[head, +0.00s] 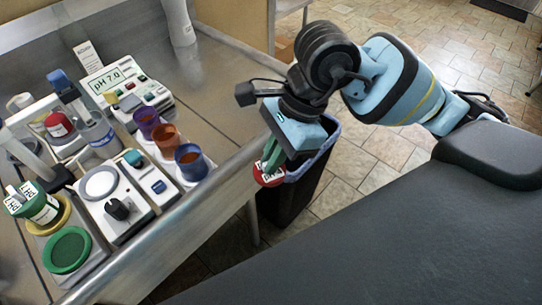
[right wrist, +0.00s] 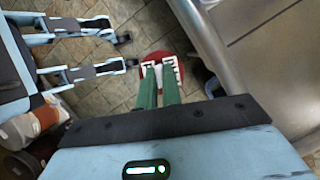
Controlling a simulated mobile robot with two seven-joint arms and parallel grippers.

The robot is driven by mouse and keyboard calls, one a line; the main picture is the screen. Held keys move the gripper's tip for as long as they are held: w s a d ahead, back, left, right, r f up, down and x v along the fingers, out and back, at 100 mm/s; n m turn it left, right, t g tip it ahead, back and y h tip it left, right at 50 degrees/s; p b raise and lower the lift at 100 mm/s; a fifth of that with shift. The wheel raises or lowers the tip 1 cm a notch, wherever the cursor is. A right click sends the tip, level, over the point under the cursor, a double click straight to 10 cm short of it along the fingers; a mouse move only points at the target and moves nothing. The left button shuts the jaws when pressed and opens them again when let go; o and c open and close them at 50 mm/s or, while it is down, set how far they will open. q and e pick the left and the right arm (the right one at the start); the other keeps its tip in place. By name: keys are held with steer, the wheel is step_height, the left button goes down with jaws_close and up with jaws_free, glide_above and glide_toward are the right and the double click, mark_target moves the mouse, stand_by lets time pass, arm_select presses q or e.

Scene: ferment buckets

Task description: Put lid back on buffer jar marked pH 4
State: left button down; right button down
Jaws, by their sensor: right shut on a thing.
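My right gripper (head: 266,168) is shut on a red lid (head: 270,180) with white markings. In the right wrist view the same red lid (right wrist: 176,72) shows beyond the green fingertips (right wrist: 160,70). A red jar (head: 58,125) with a white label stands on the table at the left, far from my right gripper. Its marking is too small to read. A green jar (head: 42,207) with white labels sits nearer the front left. My left gripper is not in view.
A pH meter (head: 108,80) reading 7.0 stands at the back. Purple, orange and blue cups (head: 190,162) are near the table's front edge. A stirrer (head: 112,205) and a green round pad (head: 67,250) are front left.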

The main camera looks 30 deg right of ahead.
mark_target(284, 166)
steer(key=f+n, duration=0.1)
steer(key=n, duration=0.1)
steer(key=d+n+g, duration=0.1)
steer(key=shift+d+f+n, duration=0.1)
steer(key=shift+f+n, duration=0.25)
steer(key=shift+n, duration=0.05)
steer(key=n, duration=0.1)
steer(key=d+f+n+g, duration=0.1)
steer(key=n, duration=0.1)
steer(key=n+g+h, duration=0.1)
steer(key=n, duration=0.1)
steer(key=shift+d+f, duration=0.25)
steer(key=shift+f, duration=0.1)
steer(key=d+n+h, duration=0.1)
steer(key=n, duration=0.2)
steer(key=d+f+n+g+h, duration=0.1)
steer(key=n, duration=0.2)
steer(key=d+f+n+h, duration=0.1)
steer(key=n, duration=0.2)
steer(key=shift+d+n+g+h, duration=0.1)
steer(key=shift+n+g+h, duration=0.2)
steer(key=shift+g, duration=0.1)
steer(key=shift+s+f, duration=0.1)
steer(key=shift+s, duration=0.1)
